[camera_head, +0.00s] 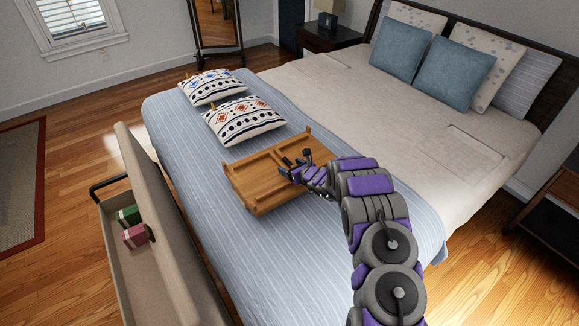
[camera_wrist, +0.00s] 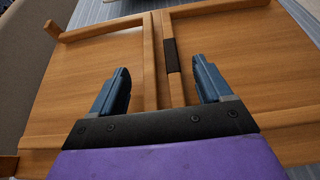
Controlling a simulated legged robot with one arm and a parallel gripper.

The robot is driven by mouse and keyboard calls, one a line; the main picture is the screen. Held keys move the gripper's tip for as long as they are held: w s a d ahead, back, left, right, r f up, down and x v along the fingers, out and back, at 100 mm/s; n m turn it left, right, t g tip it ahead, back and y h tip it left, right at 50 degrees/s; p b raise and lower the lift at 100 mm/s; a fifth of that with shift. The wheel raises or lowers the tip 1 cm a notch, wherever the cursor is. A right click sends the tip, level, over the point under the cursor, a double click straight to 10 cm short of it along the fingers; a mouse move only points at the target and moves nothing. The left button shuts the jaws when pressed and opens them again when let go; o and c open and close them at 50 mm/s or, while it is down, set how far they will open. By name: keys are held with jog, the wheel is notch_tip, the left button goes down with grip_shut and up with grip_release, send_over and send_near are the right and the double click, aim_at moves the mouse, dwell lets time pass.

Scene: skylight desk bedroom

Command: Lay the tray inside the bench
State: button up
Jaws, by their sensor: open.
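The wooden tray (camera_head: 262,192) lies on the blue striped blanket at the foot end of the bed. My gripper (camera_head: 297,165) is over the tray's right part, with its fingers open. In the wrist view the open fingers of my gripper (camera_wrist: 162,85) stand on either side of two parallel wooden bars in the middle of the tray (camera_wrist: 90,75). A dark patch sits on one bar. I cannot tell whether the fingers touch the tray. The bench (camera_head: 112,232) stands at the foot of the bed with its lid (camera_head: 150,200) raised. Its inside is partly hidden by the lid.
A green box (camera_head: 128,215) and a pink box (camera_head: 135,236) are inside the bench; its near part looks clear. Two patterned cushions (camera_head: 243,120) lie on the bed (camera_head: 330,95) behind the tray. Wooden floor (camera_head: 60,100) is open at the left.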

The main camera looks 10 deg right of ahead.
jog(key=v, duration=1)
jog(key=s+a+r+n+g+y, duration=0.25)
jog(key=s+a+r+n, duration=0.2)
jog(key=a+r, duration=0.3)
jog(key=s+a+r+n+g+y, duration=0.1)
jog(key=s+a+r+n+y, duration=0.2)
jog(key=a+r+n, duration=0.35)
jog(key=s+a+r+n+g, duration=0.3)
jog(key=s+a+r, duration=0.1)
jog(key=s, duration=0.3)
jog(key=s+a+r+n+g, duration=0.3)
jog(key=s+a+r+n, duration=0.1)
jog(key=s, duration=0.4)
jog(key=s+d+r+n+g+h, duration=0.15)
jog(key=s+n, duration=0.25)
jog(key=s, duration=0.5)
jog(key=s+r+n+g+h, duration=0.1)
jog(key=s+n+g+h, duration=0.2)
jog(key=s, duration=0.6)
jog(key=s+d+n+h+b, duration=0.1)
jog(key=s+d+n+h, duration=0.5)
jog(key=s+d, duration=0.6)
jog(key=shift+s+d+f, duration=0.35)
jog(key=shift+s+d, duration=0.05)
jog(key=shift+s, duration=0.9)
